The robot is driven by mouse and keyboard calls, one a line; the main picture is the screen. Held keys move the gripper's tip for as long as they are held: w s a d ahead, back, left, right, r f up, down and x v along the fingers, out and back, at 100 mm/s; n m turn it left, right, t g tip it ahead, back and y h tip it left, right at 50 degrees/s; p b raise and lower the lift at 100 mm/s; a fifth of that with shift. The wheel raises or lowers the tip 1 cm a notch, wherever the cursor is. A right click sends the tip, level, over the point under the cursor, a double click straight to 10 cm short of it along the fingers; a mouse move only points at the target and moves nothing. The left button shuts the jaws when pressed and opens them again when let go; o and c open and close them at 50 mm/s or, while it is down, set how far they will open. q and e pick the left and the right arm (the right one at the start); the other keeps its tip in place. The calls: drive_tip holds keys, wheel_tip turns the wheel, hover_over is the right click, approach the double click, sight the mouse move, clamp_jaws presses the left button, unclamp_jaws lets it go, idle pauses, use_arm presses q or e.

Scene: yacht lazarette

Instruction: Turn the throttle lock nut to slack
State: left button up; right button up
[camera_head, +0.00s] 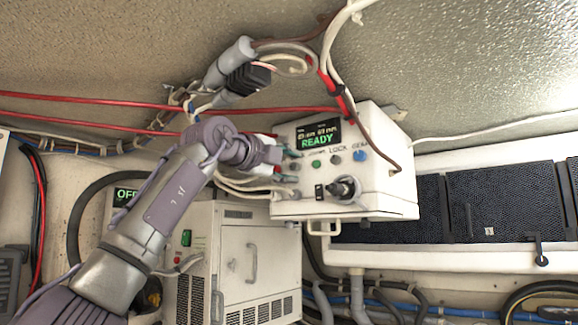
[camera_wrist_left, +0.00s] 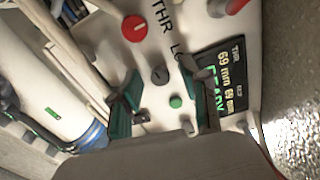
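A white control box (camera_head: 385,195) hangs at centre right in the head view, with a READY display (camera_head: 318,135) and a row of knobs. In the left wrist view, a small dark grey knob (camera_wrist_left: 160,75) sits beside the THR LOCK lettering; it appears to be the throttle lock nut. A red knob (camera_wrist_left: 135,28) and a green button (camera_wrist_left: 176,102) flank it. My left gripper (camera_head: 279,162) is at the left end of the row. In the wrist view its teal fingers (camera_wrist_left: 163,100) are apart, with the grey knob and green button between them. Contact cannot be told. My right gripper is out of view.
A blue knob (camera_head: 361,155) is at the row's right end, and a black connector (camera_head: 342,188) juts out below. Red cables and white hoses run above and behind the box. A white cabinet (camera_head: 240,265) stands below left, and a dark panel (camera_head: 480,200) lies right.

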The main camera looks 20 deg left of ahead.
use_arm(q)
drive_tip(key=v, duration=1.2)
idle(0.6)
